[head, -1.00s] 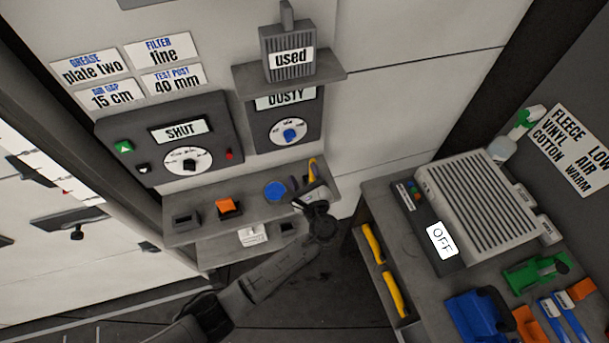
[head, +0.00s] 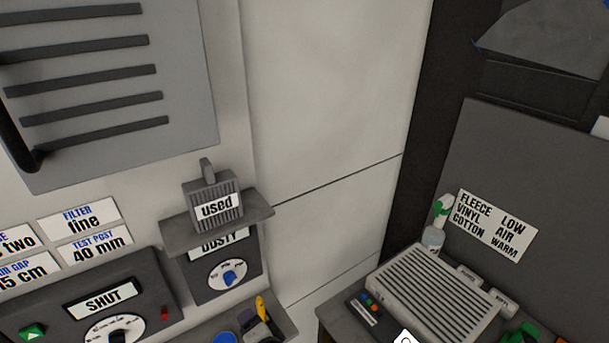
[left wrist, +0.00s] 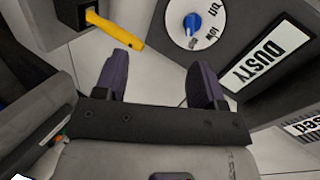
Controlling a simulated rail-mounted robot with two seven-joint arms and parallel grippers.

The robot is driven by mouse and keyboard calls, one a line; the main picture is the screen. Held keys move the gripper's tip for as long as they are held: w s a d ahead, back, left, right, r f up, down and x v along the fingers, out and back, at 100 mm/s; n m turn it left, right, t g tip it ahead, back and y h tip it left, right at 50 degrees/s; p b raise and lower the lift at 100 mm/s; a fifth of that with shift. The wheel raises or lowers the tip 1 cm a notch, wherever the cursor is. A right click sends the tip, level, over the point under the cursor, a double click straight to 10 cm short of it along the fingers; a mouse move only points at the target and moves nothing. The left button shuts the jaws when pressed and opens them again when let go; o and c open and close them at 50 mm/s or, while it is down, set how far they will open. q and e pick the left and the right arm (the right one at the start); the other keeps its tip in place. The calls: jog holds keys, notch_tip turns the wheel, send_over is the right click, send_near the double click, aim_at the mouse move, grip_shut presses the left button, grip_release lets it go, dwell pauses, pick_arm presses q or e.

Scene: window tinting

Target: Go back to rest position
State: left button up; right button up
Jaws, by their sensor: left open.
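My left gripper (left wrist: 160,72) shows in the left wrist view with its two dark fingers spread and nothing between them. In the head view my left gripper (head: 258,327) is only partly seen at the bottom edge, by the shelf's right end. My right gripper is in neither view.
A panel with a blue dial (head: 229,278) and "DUSTY" label is on the wall, under a ledge holding the "used" filter (head: 214,208). The "SHUT" panel (head: 150,285) is left. A ribbed grey unit (head: 435,295) stands right. The wall between is bare.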

pick_arm(q)
jog(key=s+a+r+n+g+h, duration=0.1)
jog(key=s+a+n+h, duration=0.2)
jog(key=s, duration=0.5)
jog(key=s+a+r+n+g+h, duration=0.1)
jog(key=s+r+n+g+h, duration=0.1)
jog(key=s+n+h, duration=0.45)
jog(key=s+a+f+m+g+y, duration=0.1)
jog(key=s+a+f, duration=0.1)
jog(key=s+f, duration=0.35)
jog(key=s+a+f+g+y, duration=0.1)
jog(key=s+a+f+g, duration=0.1)
jog(key=s, duration=0.6)
jog(key=s+a+f+m+g, duration=0.1)
jog(key=s+a+f, duration=0.1)
jog(key=s+f, duration=0.35)
notch_tip(320, 180, up, 19)
jog(key=p, duration=1.7)
notch_tip(320, 180, down, 8)
jog(key=b, duration=0.8)
jog(key=shift+s+d, duration=0.3)
jog(key=shift+s, duration=0.05)
jog(key=shift+r, duration=0.1)
